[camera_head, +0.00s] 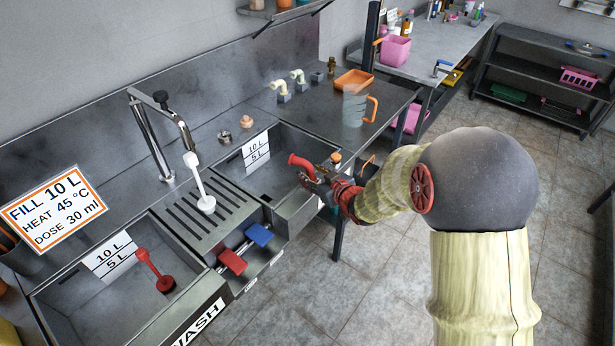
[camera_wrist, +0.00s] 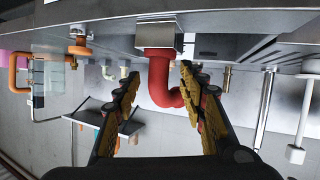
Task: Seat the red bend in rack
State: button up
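The red bend (camera_head: 301,161) shows by the right basin's right end in the head view. In the wrist view the red bend (camera_wrist: 158,78) joins a square grey block (camera_wrist: 158,38) and curves to the right at its free end. My gripper (camera_head: 314,174) is at the bend. In the wrist view my gripper (camera_wrist: 160,85) has its fingers apart on either side of it, with a gap at the left finger; contact on the right is unclear. Two cream bends (camera_head: 279,88) (camera_head: 299,76) stand in grey blocks on the back counter. A dark block (camera_head: 316,77) beside them holds no bend.
An orange tray (camera_head: 353,80) and a clear jug (camera_head: 354,107) with an orange handle stand on the counter's right part. An orange knob (camera_head: 336,156) is close to my gripper. A red plunger (camera_head: 154,270) stands in the left basin.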

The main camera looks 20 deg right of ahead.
jog(key=shift+c, duration=1.3)
jog(key=c, duration=0.7)
grip_shut()
